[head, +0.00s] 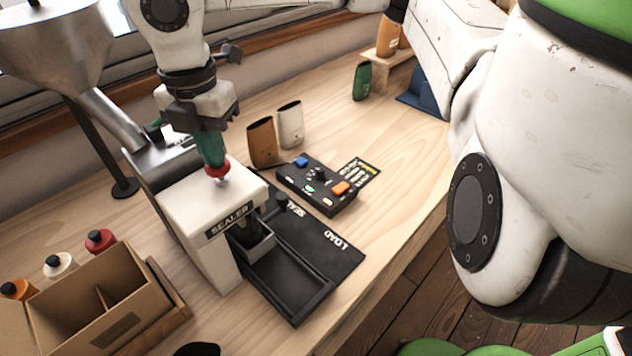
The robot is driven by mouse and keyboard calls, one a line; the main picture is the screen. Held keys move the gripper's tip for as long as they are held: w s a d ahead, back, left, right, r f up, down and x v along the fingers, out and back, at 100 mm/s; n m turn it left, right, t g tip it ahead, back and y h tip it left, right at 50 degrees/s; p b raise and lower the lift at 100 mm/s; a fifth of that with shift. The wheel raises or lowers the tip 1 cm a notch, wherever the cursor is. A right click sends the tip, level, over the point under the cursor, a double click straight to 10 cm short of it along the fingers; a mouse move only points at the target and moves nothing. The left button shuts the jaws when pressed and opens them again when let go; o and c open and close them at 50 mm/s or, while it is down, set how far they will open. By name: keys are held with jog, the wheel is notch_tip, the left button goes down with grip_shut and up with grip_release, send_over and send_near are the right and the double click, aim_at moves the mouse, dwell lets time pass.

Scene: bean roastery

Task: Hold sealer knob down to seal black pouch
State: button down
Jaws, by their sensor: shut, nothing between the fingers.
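The white sealer (205,205) stands on the bench at centre left, with "SEALER" on its front. Its red knob (218,171) sits on a short metal stem on top. My gripper (211,152) points down from above, its green fingers shut with nothing between them. The fingertips are right at the top of the knob and appear to touch it; I cannot tell how hard they press. A dark shape, likely the black pouch (243,233), is under the sealer head in a small black holder (260,247). The head hides most of it.
A black tray (290,302) and mat (340,252) marked "SEAL" and "LOAD" lie in front. A control box (318,186) and brown (262,143) and white (290,125) pouches stand behind right. A cardboard box (100,315) is at lower left, a metal funnel (55,45) at upper left.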

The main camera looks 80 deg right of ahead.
jog(key=shift+r+p, duration=0.65)
jog(key=shift+r, duration=1.75)
